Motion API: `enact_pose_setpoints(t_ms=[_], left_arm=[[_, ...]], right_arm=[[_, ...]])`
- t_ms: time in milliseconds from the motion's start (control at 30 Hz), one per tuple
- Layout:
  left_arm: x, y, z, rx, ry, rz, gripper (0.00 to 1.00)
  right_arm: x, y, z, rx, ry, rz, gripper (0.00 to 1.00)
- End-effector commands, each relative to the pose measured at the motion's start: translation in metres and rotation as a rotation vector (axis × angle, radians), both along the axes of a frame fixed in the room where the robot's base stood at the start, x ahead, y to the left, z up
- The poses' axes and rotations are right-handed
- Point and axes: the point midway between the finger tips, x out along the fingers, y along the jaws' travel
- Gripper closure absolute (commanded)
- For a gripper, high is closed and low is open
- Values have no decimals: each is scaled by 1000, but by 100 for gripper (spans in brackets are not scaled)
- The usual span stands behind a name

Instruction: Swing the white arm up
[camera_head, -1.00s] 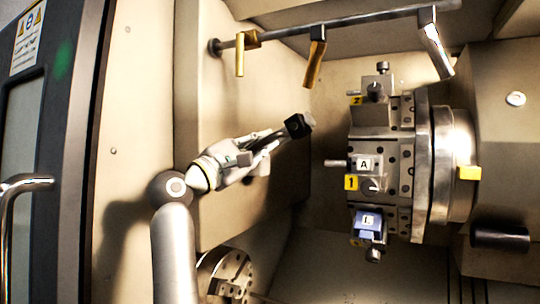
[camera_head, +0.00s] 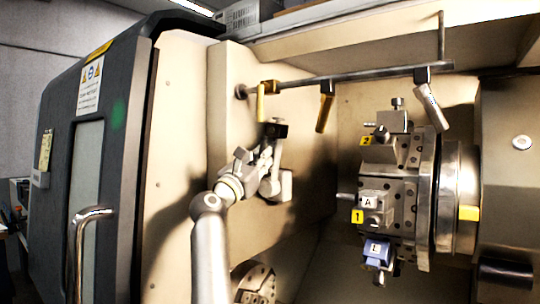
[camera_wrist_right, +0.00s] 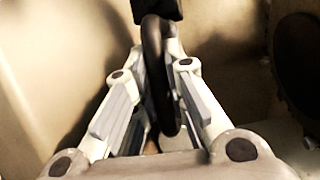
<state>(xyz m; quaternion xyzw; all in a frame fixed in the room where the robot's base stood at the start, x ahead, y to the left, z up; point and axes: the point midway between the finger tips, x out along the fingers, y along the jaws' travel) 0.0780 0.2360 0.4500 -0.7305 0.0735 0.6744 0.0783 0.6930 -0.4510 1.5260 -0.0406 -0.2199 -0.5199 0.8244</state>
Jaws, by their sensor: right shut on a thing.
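The swing arm (camera_head: 277,152) hangs on the cream back wall panel, with a pale block (camera_head: 284,188) at its lower end and a black head (camera_head: 276,130) at its top. It stands nearly upright, the head just below the yellow lever. My right gripper (camera_head: 267,162) is shut on this arm from the left and hides part of it. In the right wrist view, the dark curved bar (camera_wrist_right: 158,75) passes between the two fingers (camera_wrist_right: 160,103), with the black head (camera_wrist_right: 157,10) beyond them. My left gripper is not in view.
A rail above carries a yellow lever (camera_head: 261,102), a gold lever (camera_head: 325,112) and a white nozzle (camera_head: 431,107). The tool turret (camera_head: 378,200) stands to the right, with free room between it and my gripper. The machine door (camera_head: 95,165) with its handle is at left.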

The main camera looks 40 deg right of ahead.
Motion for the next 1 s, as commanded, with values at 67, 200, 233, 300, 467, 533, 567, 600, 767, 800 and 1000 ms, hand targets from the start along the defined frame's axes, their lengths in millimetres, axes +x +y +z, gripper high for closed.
enact_pose_setpoints(t_ms=[67,200,233,300,467,533,567,600,767,800,1000], left_arm=[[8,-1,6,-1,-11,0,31],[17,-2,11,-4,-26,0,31],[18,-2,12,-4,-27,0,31],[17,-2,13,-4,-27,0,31],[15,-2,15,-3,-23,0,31],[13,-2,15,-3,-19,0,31],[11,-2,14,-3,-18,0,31],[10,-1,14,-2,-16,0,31],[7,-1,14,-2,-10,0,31],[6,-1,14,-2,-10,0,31],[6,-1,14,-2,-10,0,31]], right_arm=[[4,2,4,-16,44,1,100],[9,4,4,-35,106,1,100],[10,4,4,-38,116,1,100],[12,4,4,-44,136,1,100],[14,5,3,-52,163,0,100],[15,5,3,-54,169,0,100],[15,5,3,-54,171,0,100],[15,5,3,-54,172,0,100],[15,5,3,-55,174,0,100],[15,5,3,-56,173,0,100],[15,5,3,-56,173,0,74]])
